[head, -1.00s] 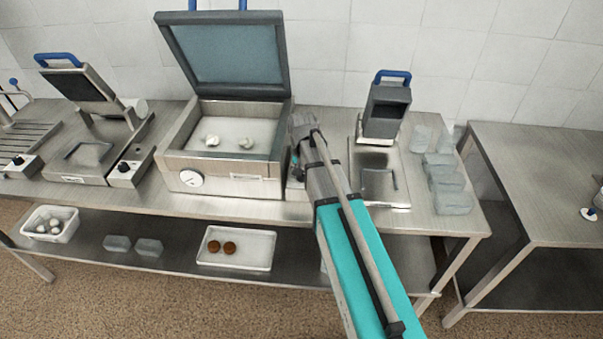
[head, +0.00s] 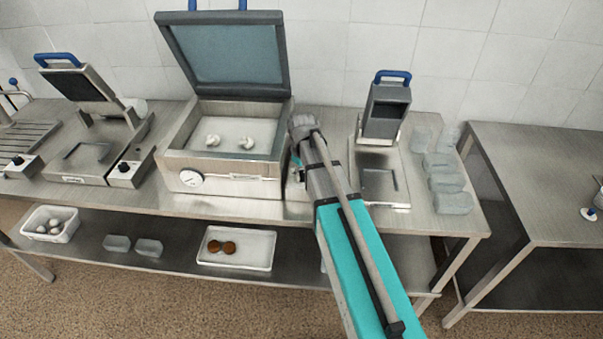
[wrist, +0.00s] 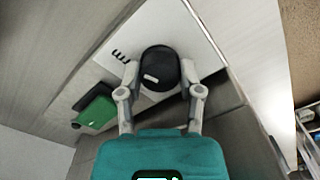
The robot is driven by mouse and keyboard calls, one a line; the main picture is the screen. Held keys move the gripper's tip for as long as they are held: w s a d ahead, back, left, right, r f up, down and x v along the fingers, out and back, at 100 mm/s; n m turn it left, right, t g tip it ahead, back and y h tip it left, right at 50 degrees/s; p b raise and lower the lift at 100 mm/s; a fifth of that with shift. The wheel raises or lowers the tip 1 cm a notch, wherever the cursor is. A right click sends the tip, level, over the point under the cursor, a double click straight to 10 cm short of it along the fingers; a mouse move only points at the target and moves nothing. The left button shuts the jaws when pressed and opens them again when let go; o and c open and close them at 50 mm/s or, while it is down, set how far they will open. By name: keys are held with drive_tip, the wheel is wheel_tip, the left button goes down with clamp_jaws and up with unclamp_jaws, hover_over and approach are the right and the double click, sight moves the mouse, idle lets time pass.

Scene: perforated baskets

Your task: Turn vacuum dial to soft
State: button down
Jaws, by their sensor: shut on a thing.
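The dial (wrist: 161,62) is a round black knob with a short white mark, on a pale panel in the wrist view. The mark is at the knob's lower left as seen there. Short black ticks (wrist: 121,56) lie on the panel to its left. My gripper (wrist: 159,78) is shut on the dial, one finger on each side. In the head view my gripper (head: 297,168) is at the right side of the vacuum machine (head: 222,187), whose lid (head: 226,52) stands open. The dial is hidden behind my arm there. The setting labels cannot be read.
A green switch (wrist: 95,113) is left of the dial. A smaller sealer (head: 385,112) and several clear packs (head: 447,183) stand to the right.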

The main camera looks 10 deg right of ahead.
drive_tip(key=n, duration=0.5)
drive_tip(key=shift+n, duration=0.3)
idle(0.4)
drive_tip(key=shift+c, duration=1.3)
unclamp_jaws()
drive_tip(key=shift+m, duration=0.4)
